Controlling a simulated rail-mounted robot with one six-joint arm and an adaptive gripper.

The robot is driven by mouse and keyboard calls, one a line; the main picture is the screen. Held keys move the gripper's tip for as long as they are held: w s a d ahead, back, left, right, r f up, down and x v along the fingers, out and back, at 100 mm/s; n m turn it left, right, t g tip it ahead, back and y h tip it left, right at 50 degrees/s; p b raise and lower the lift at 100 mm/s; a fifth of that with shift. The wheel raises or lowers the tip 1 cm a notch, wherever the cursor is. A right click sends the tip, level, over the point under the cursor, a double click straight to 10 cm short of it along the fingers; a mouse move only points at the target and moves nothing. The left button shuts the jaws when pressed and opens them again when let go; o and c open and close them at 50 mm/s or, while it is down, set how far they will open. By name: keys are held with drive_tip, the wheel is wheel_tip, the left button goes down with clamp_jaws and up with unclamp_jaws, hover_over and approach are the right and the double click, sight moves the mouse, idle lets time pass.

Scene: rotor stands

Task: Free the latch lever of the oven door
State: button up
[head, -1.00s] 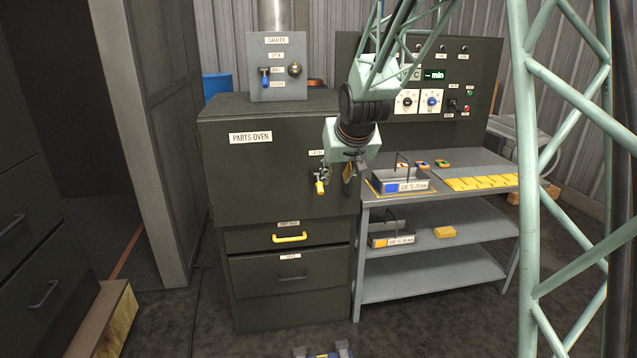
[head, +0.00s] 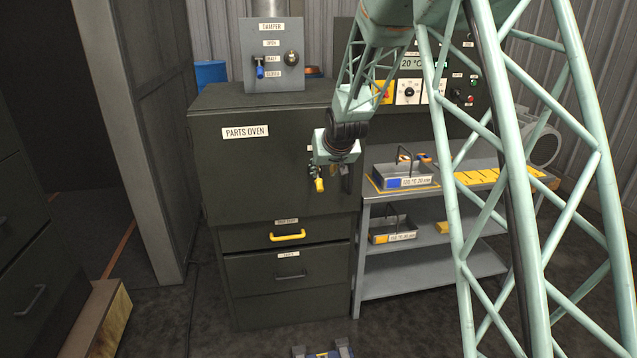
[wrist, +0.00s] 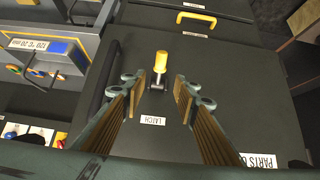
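The parts oven (head: 262,165) is a dark cabinet with a closed front door. Its latch lever (head: 319,185) has a yellow grip and sits near the door's right edge. In the wrist view the latch lever (wrist: 160,66) stands between and just beyond my open fingers, with a "LATCH" label (wrist: 153,120) below it. My gripper (wrist: 162,90) is open and empty, its two fingers apart on either side of the lever's line. In the head view my gripper (head: 330,180) is at the latch, partly hidden by my wrist. I cannot see any contact.
A dark bar handle (wrist: 100,80) runs beside the lever. A drawer with a yellow handle (head: 288,236) is below the door. A shelf bench (head: 430,265) with trays (head: 405,184) stands at the right. A damper box (head: 272,80) is on top.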

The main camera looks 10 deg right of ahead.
sight(319, 181)
drive_tip(key=shift+f, duration=0.1)
drive_tip(key=shift+b+x, duration=1.2)
drive_tip(key=shift+x, duration=5.65)
clamp_jaws()
